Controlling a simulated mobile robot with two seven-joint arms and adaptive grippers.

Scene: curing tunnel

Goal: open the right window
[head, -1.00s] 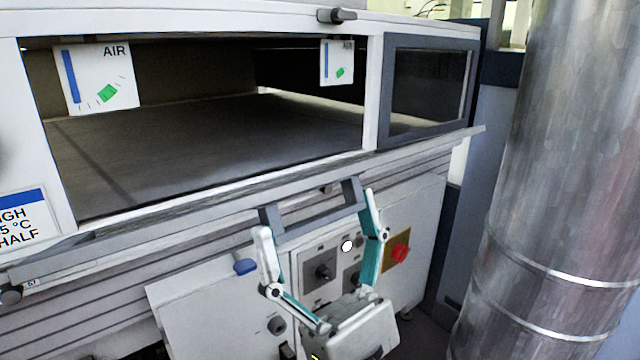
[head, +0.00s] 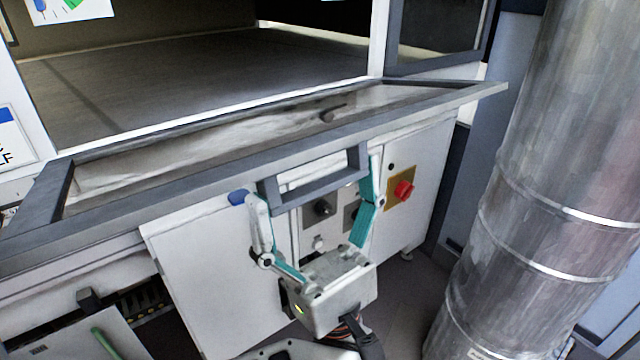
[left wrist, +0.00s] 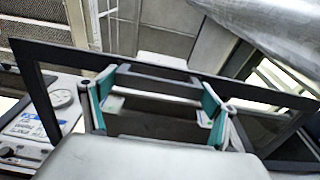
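A grey-framed glass window (head: 440,107) is swung outward and down from the tunnel front in the head view, its pane tilted and seen from above. Its U-shaped grey handle (head: 318,186) sticks out from the front edge; the handle also shows in the left wrist view (left wrist: 160,82). My left gripper (head: 314,182) has its teal-padded fingers spread wide, one beside each end of the handle. It looks open; whether the pads touch the handle I cannot tell. My right gripper is not in view.
Behind the window is the open tunnel mouth with a flat grey bed (head: 200,85). Another framed window (head: 437,65) is at upper right. Below is a control panel with a red knob (head: 403,190). A large metal duct (head: 550,190) stands close on the right.

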